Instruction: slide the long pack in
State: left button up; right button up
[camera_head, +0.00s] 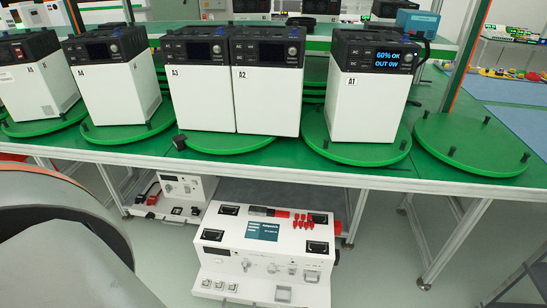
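I cannot tell which thing is the long pack. White box-shaped units with dark tops stand upright in a row on green turntables. Unit A1 (362,108) has a lit screen reading "60% OK OUT 0W" and stands on a turntable (365,156). Units A2 (267,103) and A3 (202,100) stand side by side, seemingly on one turntable (225,146). Unit A4 (116,94) and a unit (25,92) whose label looks like A5 are further left. Their screens look dark. Neither of my grippers is in view.
An empty turntable (468,144) with black pegs is on the right of the green table (435,92). Below, a white device (265,252) with red connectors stands in front of the table, and another (180,190) is further left. Part of my body fills the lower left.

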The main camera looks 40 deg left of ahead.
aim_at(231, 232)
jog(key=k+u, duration=0.3)
jog(key=u, duration=0.15)
jog(key=k+j+u, duration=0.2)
jog(key=u, duration=0.25)
jog(key=k, duration=0.1)
